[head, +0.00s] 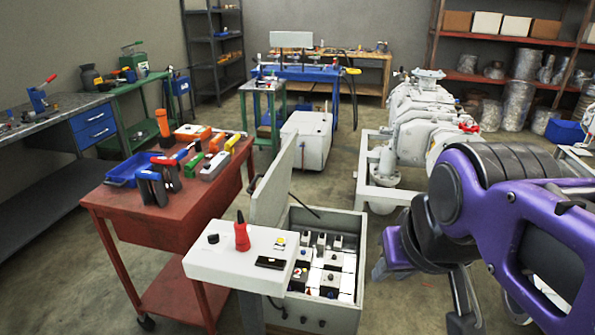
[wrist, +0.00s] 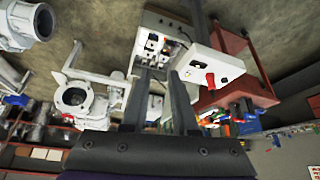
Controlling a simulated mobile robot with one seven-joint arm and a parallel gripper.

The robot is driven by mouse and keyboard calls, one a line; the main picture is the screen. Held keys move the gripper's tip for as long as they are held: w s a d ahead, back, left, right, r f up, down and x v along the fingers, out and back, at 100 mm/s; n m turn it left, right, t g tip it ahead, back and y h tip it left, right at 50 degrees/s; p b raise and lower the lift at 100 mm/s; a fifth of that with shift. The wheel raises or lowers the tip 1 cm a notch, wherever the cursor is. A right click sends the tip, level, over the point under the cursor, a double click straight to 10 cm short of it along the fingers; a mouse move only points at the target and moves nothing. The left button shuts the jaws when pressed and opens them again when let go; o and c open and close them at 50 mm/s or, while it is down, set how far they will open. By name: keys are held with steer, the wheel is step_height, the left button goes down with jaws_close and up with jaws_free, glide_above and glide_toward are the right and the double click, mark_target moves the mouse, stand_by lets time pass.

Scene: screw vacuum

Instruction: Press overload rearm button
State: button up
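An open grey control box (head: 315,312) stands in the foreground of the head view, its lid raised at the left. Inside are several small black and white modules (head: 331,277) with coloured buttons. I cannot tell which is the overload rearm button. In the wrist view, turned upside down, the box (wrist: 146,24) lies beyond the fingertips. My gripper (wrist: 163,70) is open and empty, with a gap between its two dark fingers. In the head view my arm is to the right of the box, apart from it.
A white panel (head: 228,262) with a red knob (head: 241,236) adjoins the box at the left. A red cart (head: 160,228) with tools stands behind it. White pump machinery (head: 420,112) stands behind my arm. Bare floor lies right of the box.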

jaws_close()
stand_by(1.4)
